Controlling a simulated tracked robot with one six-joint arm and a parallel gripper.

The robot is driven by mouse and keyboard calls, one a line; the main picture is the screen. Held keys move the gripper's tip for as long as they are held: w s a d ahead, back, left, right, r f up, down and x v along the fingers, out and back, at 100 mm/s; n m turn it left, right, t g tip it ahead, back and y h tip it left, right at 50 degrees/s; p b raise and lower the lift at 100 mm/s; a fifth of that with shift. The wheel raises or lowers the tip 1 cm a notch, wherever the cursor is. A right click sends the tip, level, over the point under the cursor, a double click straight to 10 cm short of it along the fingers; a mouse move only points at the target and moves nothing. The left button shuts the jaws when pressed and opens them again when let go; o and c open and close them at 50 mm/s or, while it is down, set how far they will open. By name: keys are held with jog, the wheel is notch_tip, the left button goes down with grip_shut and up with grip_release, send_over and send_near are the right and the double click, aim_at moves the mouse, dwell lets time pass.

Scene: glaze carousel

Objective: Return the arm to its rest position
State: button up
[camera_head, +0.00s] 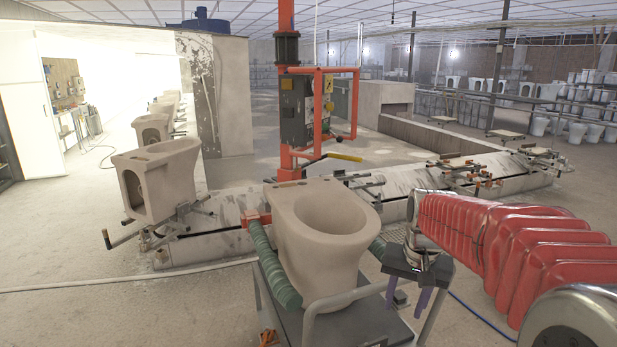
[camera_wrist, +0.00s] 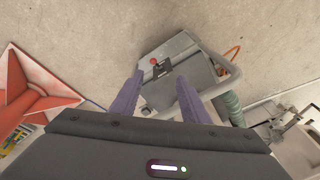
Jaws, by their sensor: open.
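My arm, in a red ribbed sleeve (camera_head: 510,240), reaches in from the right in the head view. My gripper (camera_head: 406,297) hangs at its end with two purple fingers pointing down, apart and empty. It is just right of a beige unglazed toilet bowl (camera_head: 325,235) on a grey cart (camera_head: 290,325). In the wrist view the fingers of my gripper (camera_wrist: 156,95) are spread, with part of a grey cart with a red button (camera_wrist: 154,61) beyond them. Whether the fingers touch the cart cannot be told.
Green padded arms (camera_head: 275,265) flank the bowl. An orange post (camera_head: 286,100) with a control box (camera_head: 305,108) stands behind it. Another toilet (camera_head: 160,180) sits on the carousel at left. A hose (camera_head: 120,278) crosses the floor. An orange-red structure (camera_wrist: 38,85) shows left in the wrist view.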

jog(key=s+a+r+n+t, duration=0.1)
jog(key=s+a+n, duration=0.1)
jog(key=s, duration=1)
jog(key=s+a+r+n+t, duration=0.1)
jog(key=s+a+n+t, duration=0.1)
jog(key=s, duration=1)
jog(key=shift+a, duration=0.6)
